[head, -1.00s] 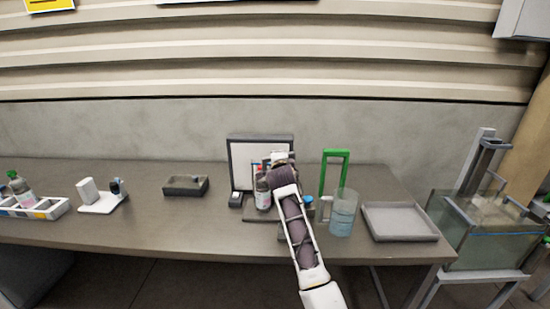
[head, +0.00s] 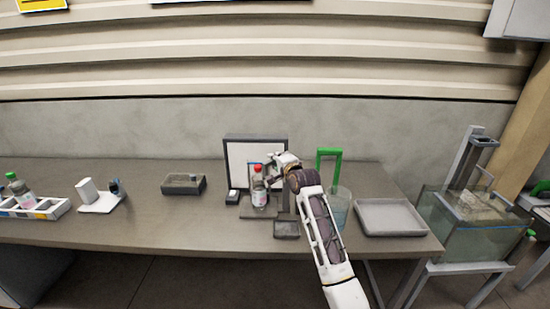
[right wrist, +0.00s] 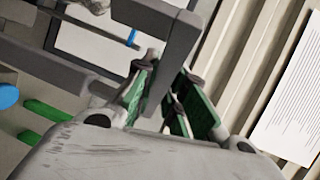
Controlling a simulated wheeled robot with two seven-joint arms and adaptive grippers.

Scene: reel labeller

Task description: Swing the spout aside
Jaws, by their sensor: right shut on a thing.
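My right gripper (head: 273,163) is at the stand in front of the white panel, at the upper right of the red-capped bottle (head: 259,190). In the right wrist view its green-padded fingers (right wrist: 165,95) are shut on a dark grey bar, which I take to be the spout (right wrist: 172,55). A thin blue piece (right wrist: 131,38) shows beside the bar. In the head view, the gripper and forearm hide much of the spout and stand. The bottle stands upright. My left gripper is out of view.
A small dark tray (head: 286,229) sits at the stand's front. A green frame (head: 329,160) and clear beaker (head: 340,205) stand to the right, the beaker partly behind my forearm. Farther right is a grey tray (head: 390,218).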

